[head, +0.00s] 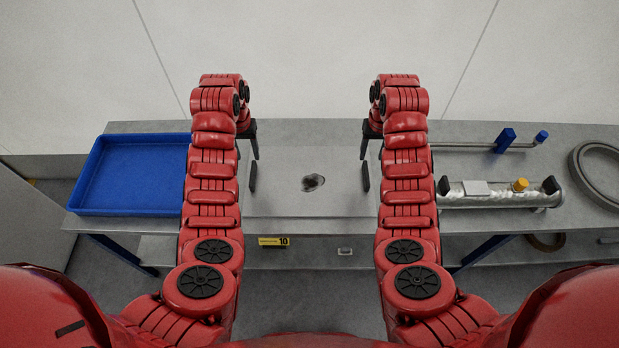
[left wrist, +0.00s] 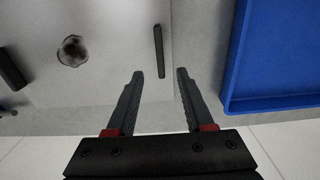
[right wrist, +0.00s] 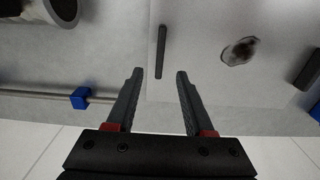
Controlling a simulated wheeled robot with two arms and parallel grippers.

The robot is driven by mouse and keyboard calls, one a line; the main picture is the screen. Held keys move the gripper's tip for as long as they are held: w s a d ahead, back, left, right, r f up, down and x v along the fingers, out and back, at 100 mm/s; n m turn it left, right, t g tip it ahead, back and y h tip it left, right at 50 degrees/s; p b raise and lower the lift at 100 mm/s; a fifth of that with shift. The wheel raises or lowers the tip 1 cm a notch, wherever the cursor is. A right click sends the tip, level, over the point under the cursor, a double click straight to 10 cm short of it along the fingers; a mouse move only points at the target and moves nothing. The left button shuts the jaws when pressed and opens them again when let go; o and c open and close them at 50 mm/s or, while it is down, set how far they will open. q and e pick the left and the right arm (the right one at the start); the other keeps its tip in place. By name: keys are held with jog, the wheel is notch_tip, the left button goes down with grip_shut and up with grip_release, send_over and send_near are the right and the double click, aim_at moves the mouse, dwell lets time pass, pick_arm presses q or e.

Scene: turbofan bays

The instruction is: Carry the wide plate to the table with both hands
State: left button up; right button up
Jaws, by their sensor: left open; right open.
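The wide plate (head: 310,205) is a flat grey sheet with a dark blotch at its middle, lying on the grey workbench (head: 500,222). A black bar handle stands near each side, the left one (head: 253,177) and the right one (head: 366,177). My left gripper (left wrist: 160,74) is open and empty, with the left handle lined up between its fingertips in the left wrist view. My right gripper (right wrist: 160,72) is open and empty, lined up likewise with the right handle. Both grippers look to be above the handles, not closed on them; the exact gap cannot be told.
A blue tray (head: 135,175) sits left of the plate. To the right are a rod with blue blocks (head: 505,140), a grey trough with a yellow-capped item (head: 500,197), and a grey ring (head: 580,165). A yellow label 10 (head: 274,241) is below the front edge.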

aim_at(252, 173)
pick_arm(q)
notch_tip(252, 173, down, 10)
jog(key=shift+f, duration=0.25)
pick_arm(e)
notch_tip(252, 173, down, 10)
jog(key=shift+f, duration=0.25)
pick_arm(q)
grip_shut()
pick_arm(e)
grip_shut()
jog(key=shift+a, duration=0.1)
dwell(0.5)
